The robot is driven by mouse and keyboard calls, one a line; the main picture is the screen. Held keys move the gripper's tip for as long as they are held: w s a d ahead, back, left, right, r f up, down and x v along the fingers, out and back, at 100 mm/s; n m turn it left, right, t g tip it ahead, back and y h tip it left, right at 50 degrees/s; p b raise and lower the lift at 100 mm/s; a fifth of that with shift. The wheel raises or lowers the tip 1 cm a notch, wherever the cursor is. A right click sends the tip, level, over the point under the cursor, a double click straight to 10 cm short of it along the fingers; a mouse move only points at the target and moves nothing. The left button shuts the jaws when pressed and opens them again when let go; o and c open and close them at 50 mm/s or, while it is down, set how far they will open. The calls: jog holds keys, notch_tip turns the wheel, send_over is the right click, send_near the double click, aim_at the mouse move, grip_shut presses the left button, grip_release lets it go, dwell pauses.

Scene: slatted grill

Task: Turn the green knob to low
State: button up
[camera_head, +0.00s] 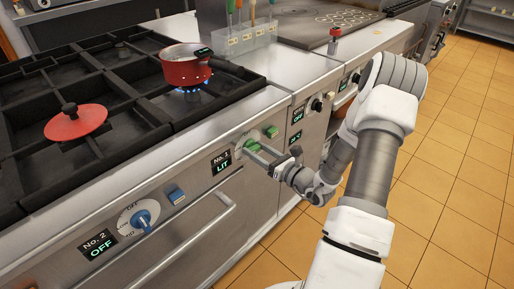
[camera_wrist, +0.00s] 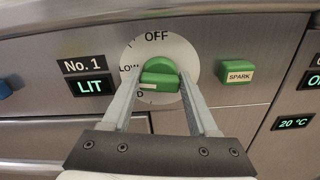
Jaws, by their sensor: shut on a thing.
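The green knob (camera_wrist: 160,75) sits on a round white dial marked OFF at the top and LOW at the left; another mark at the lower left is partly hidden. The knob's grip bar lies roughly sideways, with a white mark toward its left end. My gripper (camera_wrist: 160,78) is shut on the knob, one finger on each side. In the head view the knob (camera_head: 252,146) is partly hidden by my gripper (camera_head: 258,152). The No. 1 display (camera_wrist: 90,87) reads LIT. A blue flame (camera_head: 190,91) burns under the red pot (camera_head: 186,66).
A green SPARK button (camera_wrist: 237,71) is right of the dial. The No. 2 blue knob (camera_head: 141,218) reads OFF. An oven handle (camera_head: 180,235) runs below the panel. A red lid (camera_head: 76,122) lies on the burner grate. The tiled floor at right is clear.

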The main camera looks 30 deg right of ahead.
dwell(0.3)
jog(key=o, duration=1.4)
jog(key=p+v, duration=0.2)
jog(key=v, duration=1.5)
jog(key=shift+s+d, duration=0.1)
jog(key=shift+s, duration=0.1)
jog(key=shift+r, duration=0.1)
